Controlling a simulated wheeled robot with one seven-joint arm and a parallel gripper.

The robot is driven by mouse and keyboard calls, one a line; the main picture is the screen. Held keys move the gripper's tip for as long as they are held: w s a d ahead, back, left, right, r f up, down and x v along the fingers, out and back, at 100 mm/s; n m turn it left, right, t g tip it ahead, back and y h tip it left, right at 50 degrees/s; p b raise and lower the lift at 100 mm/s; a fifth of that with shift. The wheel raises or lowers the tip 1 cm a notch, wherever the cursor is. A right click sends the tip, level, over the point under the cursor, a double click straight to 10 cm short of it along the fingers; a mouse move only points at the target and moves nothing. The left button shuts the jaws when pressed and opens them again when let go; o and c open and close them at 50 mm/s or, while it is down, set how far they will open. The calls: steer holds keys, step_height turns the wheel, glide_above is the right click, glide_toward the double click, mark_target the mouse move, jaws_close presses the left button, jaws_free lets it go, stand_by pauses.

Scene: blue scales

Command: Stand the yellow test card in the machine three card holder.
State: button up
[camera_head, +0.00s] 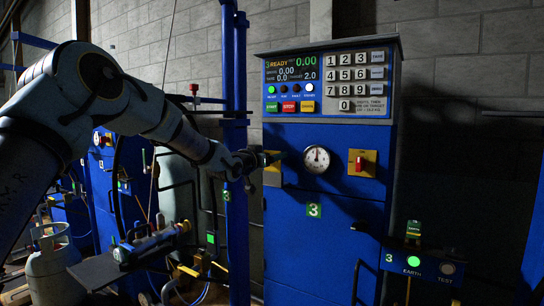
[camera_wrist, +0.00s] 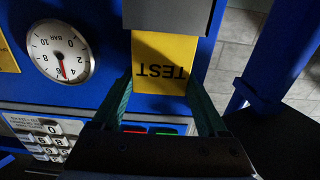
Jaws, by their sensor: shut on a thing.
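The yellow test card (camera_wrist: 163,50), marked TEST, hangs upside down in the wrist view. Its far end runs behind the front of a grey card holder (camera_wrist: 166,15), so the card appears to stand in it. In the head view the grey holder (camera_head: 271,178) is on the blue front of machine three (camera_head: 318,240), left of the gauge, with a little of the card (camera_head: 271,153) above it. My gripper (camera_wrist: 160,85) is shut on the card, one green finger at each side edge. How deep the card sits is hidden by the holder.
A round gauge (camera_head: 316,159) and a red switch on a yellow plate (camera_head: 361,163) lie right of the holder. A keypad (camera_head: 355,75) and screen are above. A blue post (camera_head: 236,200) stands close on the left. An EARTH/TEST box (camera_head: 425,262) juts out at lower right.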

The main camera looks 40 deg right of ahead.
steer(key=o, duration=1.4)
steer(key=b+v, duration=0.3)
steer(key=v, duration=0.8)
